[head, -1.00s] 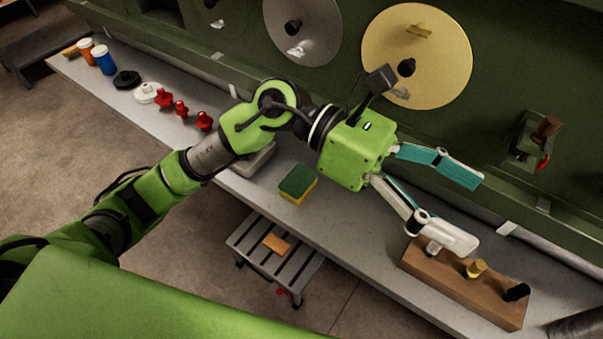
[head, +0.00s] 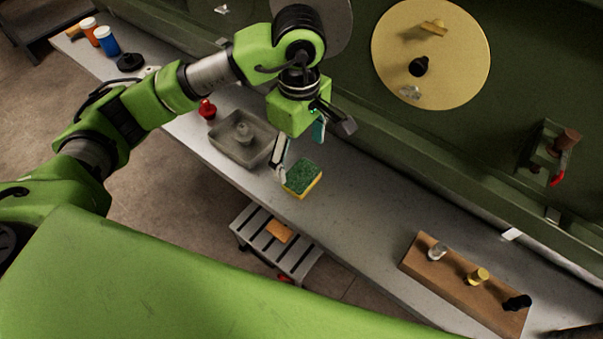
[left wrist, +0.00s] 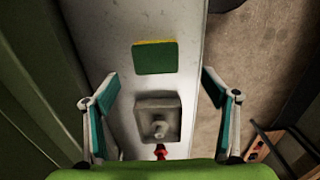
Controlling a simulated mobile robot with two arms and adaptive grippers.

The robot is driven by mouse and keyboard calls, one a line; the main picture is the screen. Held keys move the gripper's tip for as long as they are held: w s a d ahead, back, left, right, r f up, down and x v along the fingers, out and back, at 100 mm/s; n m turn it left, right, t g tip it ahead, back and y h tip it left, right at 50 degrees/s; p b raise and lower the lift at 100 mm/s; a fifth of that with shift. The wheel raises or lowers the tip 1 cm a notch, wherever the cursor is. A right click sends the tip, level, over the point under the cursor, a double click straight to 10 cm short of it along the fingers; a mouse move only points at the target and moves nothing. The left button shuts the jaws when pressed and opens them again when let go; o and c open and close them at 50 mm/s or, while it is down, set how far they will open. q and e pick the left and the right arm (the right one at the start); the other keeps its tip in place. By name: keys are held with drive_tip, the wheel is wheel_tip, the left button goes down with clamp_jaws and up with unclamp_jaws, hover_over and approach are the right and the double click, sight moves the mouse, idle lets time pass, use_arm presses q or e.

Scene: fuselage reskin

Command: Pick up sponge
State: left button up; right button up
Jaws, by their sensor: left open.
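The sponge (head: 303,178), green on top and yellow below, lies flat on the grey bench. It also shows in the left wrist view (left wrist: 155,57), near the top middle. My left gripper (head: 298,158) is open and empty, pointing down above the bench, just left of and behind the sponge in the head view. In the left wrist view its two fingers (left wrist: 158,88) are spread wide, with the sponge ahead of the fingertips and between their lines. The right gripper is not in view.
A grey tray (head: 217,148) with a knob-like piece inside stands left of the sponge. A red piece (head: 207,109) is beyond it. A wooden block (head: 455,285) with several knobs lies far right. The bench between sponge and block is clear. A slatted stool (head: 270,240) stands below.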

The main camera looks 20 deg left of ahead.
sight(301, 175)
use_arm(q)
wheel_tip(301, 175, down, 3)
drive_tip(key=f+p, duration=0.2)
drive_tip(key=f, duration=0.1)
drive_tip(key=f+p, duration=0.1)
drive_tip(key=shift+w+f+p, duration=0.3)
drive_tip(key=shift+w, duration=0.05)
drive_tip(key=shift+f, duration=0.35)
drive_tip(key=c, duration=0.8)
